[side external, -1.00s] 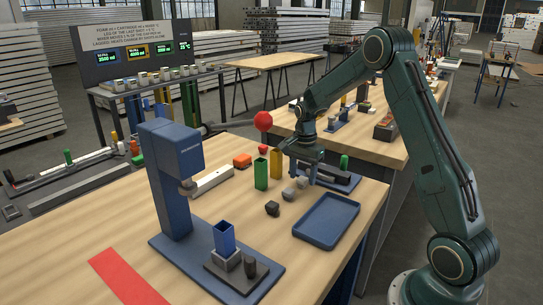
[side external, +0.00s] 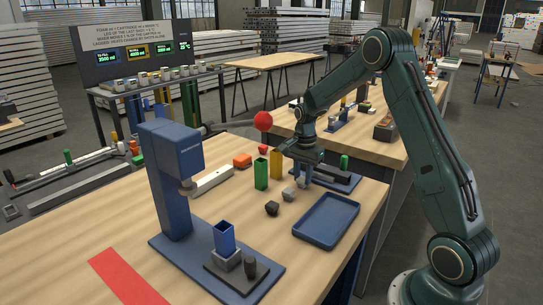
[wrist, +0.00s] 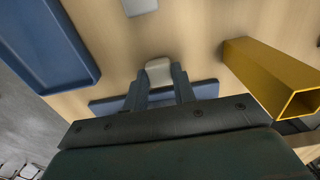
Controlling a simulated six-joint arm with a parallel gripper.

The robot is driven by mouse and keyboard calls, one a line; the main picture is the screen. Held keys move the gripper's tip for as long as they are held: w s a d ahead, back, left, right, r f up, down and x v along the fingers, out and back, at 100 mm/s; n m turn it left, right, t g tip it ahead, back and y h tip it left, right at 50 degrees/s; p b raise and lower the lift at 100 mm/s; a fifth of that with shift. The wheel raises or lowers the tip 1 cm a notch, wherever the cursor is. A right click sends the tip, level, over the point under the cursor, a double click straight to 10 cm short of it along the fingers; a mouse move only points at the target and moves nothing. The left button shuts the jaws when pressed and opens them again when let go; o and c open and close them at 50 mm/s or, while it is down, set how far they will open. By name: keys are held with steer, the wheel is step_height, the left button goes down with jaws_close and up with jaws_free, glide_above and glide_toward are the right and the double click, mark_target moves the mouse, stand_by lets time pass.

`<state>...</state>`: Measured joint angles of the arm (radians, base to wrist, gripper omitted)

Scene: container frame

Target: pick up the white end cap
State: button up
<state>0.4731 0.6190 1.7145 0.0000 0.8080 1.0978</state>
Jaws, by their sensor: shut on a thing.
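The white end cap (wrist: 159,71) sits between the two fingertips of my gripper in the wrist view. My gripper (side external: 302,183) points down at the wooden bench in the side view and is shut on this cap. The cap is mostly hidden by the fingers there and appears at bench level. A grey cap (side external: 288,194) lies just in front and to the left, apart from the fingers. A black cap (side external: 271,208) lies further left and nearer the camera.
A blue tray (side external: 297,232) lies in front and to the right. A yellow tube (side external: 276,166) and a green tube (side external: 261,173) stand upright close on the left. A blue plate (wrist: 98,108) lies behind the gripper. A blue press (side external: 172,175) stands further left.

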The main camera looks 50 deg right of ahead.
mark_target(302, 179)
step_height(302, 179, up, 20)
stand_by(0.9)
stand_by(0.5)
